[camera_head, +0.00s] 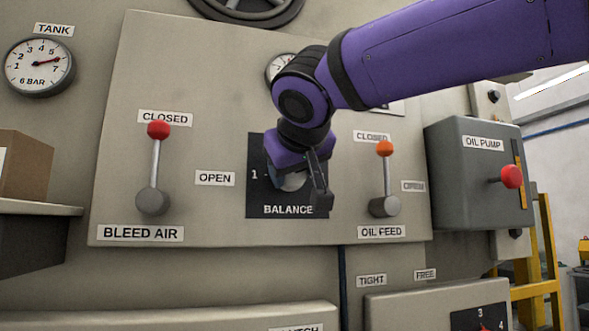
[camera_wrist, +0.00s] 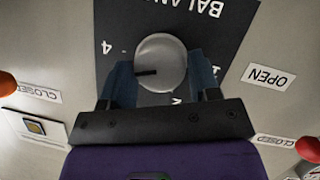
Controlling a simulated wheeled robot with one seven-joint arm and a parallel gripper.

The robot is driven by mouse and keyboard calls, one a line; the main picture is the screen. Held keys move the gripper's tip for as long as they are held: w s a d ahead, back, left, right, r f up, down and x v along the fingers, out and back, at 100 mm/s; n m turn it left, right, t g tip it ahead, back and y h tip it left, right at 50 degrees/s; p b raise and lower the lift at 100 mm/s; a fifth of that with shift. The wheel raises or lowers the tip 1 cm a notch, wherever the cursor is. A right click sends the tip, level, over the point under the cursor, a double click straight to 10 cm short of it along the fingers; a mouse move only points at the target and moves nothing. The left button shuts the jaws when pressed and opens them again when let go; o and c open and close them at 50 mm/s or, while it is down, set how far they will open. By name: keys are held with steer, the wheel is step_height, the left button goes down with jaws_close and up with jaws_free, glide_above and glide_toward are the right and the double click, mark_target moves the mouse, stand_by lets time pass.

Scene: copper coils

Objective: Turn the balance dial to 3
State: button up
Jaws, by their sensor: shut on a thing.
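The balance dial is a round pale metal knob (camera_wrist: 160,62) on a black plate (camera_wrist: 226,32), seen upside down in the wrist view. A dark mark on the knob points left, a little below the 4 tick. The 4 and 2 show; the 3 cannot be seen. My gripper (camera_wrist: 163,78) has a blue finger on each side of the knob and is shut on it. In the head view, my gripper (camera_head: 297,184) covers most of the knob (camera_head: 290,182); the 1 shows at its left.
The bleed air lever (camera_head: 155,170) with a red ball stands left of the plate. The oil feed lever (camera_head: 385,180) with an orange ball stands close on the right. An oil pump box (camera_head: 465,185) juts out farther right.

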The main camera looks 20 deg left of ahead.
steer(key=n+t+h, duration=0.1)
steer(key=n, duration=0.1)
steer(key=shift+a+f+n, duration=0.1)
steer(key=shift+n, duration=0.2)
steer(key=shift+n+t+h, duration=0.6)
steer(key=shift+n+t, duration=0.1)
steer(key=shift+n, duration=0.7)
steer(key=shift+s, duration=0.1)
steer(key=o, duration=0.9)
steer(key=shift+s, duration=0.1)
steer(key=v, duration=1)
steer(key=shift+s+f, duration=0.1)
steer(key=shift+s, duration=0.2)
